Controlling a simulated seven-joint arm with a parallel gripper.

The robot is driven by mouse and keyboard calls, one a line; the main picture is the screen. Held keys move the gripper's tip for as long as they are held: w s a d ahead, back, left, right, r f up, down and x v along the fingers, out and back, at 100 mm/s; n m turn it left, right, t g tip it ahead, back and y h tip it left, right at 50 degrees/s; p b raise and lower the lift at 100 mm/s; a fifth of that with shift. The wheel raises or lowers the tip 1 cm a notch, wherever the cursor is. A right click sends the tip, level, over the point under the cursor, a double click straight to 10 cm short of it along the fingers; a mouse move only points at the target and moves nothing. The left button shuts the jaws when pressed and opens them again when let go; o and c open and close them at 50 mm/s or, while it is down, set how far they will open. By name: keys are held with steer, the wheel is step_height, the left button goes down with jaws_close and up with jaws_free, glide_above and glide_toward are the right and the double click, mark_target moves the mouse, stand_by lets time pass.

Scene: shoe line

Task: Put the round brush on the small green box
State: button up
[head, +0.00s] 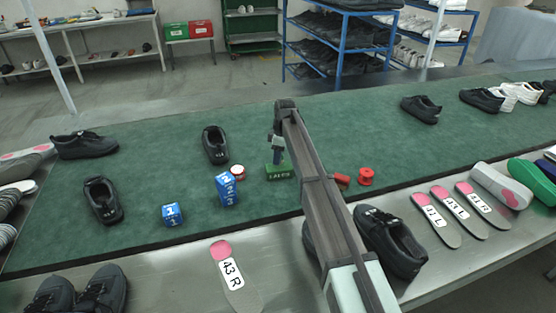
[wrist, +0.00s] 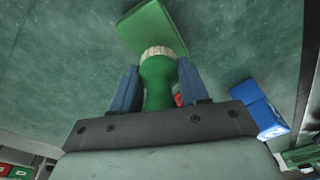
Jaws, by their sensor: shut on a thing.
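The round brush (wrist: 158,82) has a green handle and a pale bristle end. My gripper (wrist: 158,88) is shut on its handle, with one blue finger on each side. The bristle end points toward the small green box (wrist: 152,28) and overlaps its edge in the wrist view. In the head view my gripper (head: 277,150) is just above and behind the small green box (head: 279,171), which lies on the green mat. The brush is hard to make out there. I cannot tell whether the brush touches the box.
Blue numbered boxes (head: 227,189) and a red-and-white round tin (head: 237,172) stand left of the green box. Red spools (head: 366,176) lie to its right. Black shoes (head: 215,145) sit around the mat (head: 330,125). The mat behind the box is clear.

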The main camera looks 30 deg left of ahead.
steer(key=shift+f, duration=1.05)
steer(key=shift+f, duration=0.1)
steer(key=o, duration=1.1)
steer(key=shift+c, duration=0.2)
steer(key=r, duration=0.4)
steer(key=d+r, duration=0.1)
steer(key=r, duration=0.7)
steer(key=shift+w+d, duration=0.2)
